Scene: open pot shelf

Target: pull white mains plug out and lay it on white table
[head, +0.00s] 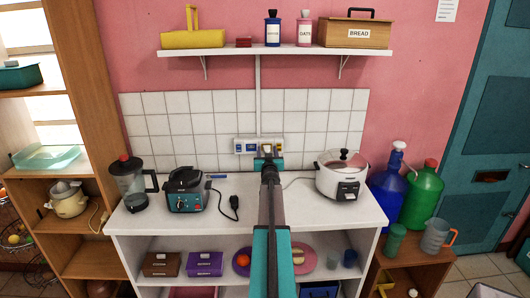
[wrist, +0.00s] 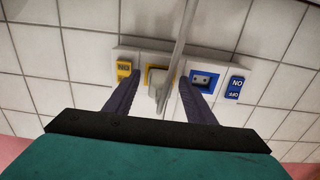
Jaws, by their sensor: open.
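The white mains plug (wrist: 158,92) sits in the yellow-framed socket of the wall outlet (head: 246,146), its white cord rising across the wrist view. My gripper (head: 267,152) is at the outlet in the head view and hides the plug there. In the wrist view my gripper (wrist: 159,80) is open, one dark finger on each side of the plug; I cannot tell whether they touch it. The blue-framed socket (wrist: 203,79) beside it is empty. The white table (head: 310,212) stands below the outlet, with bare top to the right of my arm.
A rice cooker (head: 342,183) with a pale cord stands at the right of the tabletop. A teal appliance (head: 185,192), a blender (head: 130,184) and a loose black plug (head: 234,203) are on the left. A wall shelf (head: 275,51) is above.

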